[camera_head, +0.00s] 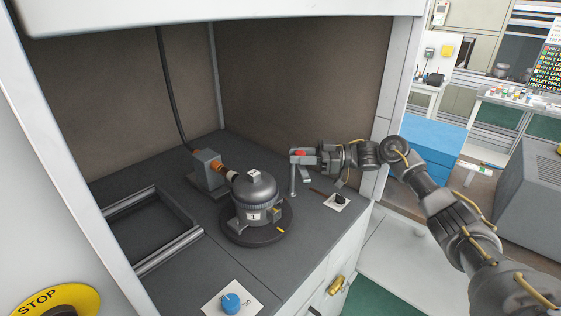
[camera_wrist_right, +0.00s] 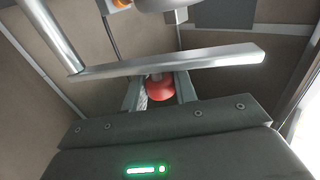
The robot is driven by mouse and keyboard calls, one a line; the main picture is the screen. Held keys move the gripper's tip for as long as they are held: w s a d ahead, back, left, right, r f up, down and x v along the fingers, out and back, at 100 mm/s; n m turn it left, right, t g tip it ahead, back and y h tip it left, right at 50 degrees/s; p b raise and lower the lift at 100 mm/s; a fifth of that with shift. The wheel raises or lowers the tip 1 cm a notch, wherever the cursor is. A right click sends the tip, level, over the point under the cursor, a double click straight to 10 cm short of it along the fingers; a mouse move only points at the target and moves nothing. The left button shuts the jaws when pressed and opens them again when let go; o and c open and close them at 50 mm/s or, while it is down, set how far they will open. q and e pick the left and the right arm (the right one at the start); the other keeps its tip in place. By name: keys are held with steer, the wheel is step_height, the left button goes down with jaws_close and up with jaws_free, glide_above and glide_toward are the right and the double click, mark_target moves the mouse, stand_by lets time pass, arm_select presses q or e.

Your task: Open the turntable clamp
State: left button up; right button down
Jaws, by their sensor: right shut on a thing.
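The turntable clamp is a silver post (camera_head: 292,180) with a metal arm and a red knob (camera_head: 299,153) at its top, just behind and right of the turntable (camera_head: 240,237). A dark compressor (camera_head: 255,190) with a white label stands upright on the turntable. My right gripper (camera_head: 308,156) reaches in from the right and is shut on the red knob. In the right wrist view the knob (camera_wrist_right: 161,88) sits between the two fingers (camera_wrist_right: 160,92), with the clamp's metal bar (camera_wrist_right: 170,60) crossing in front. My left gripper is not in view.
A welding torch unit (camera_head: 208,170) with an orange part stands left of the compressor. A metal frame (camera_head: 150,225) lies at the left. A blue knob (camera_head: 231,302) is at the front and a small black switch (camera_head: 339,199) at the right. Cabin walls enclose the back.

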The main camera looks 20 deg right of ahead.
steer(key=shift+d, duration=0.2)
stand_by(0.3)
steer(key=c, duration=1.1)
jaws_free()
steer(key=shift+s+d+f, duration=0.1)
steer(key=shift+d, duration=0.1)
steer(key=b+v, duration=0.4)
steer(key=v, duration=0.6)
steer(key=shift+d, duration=0.25)
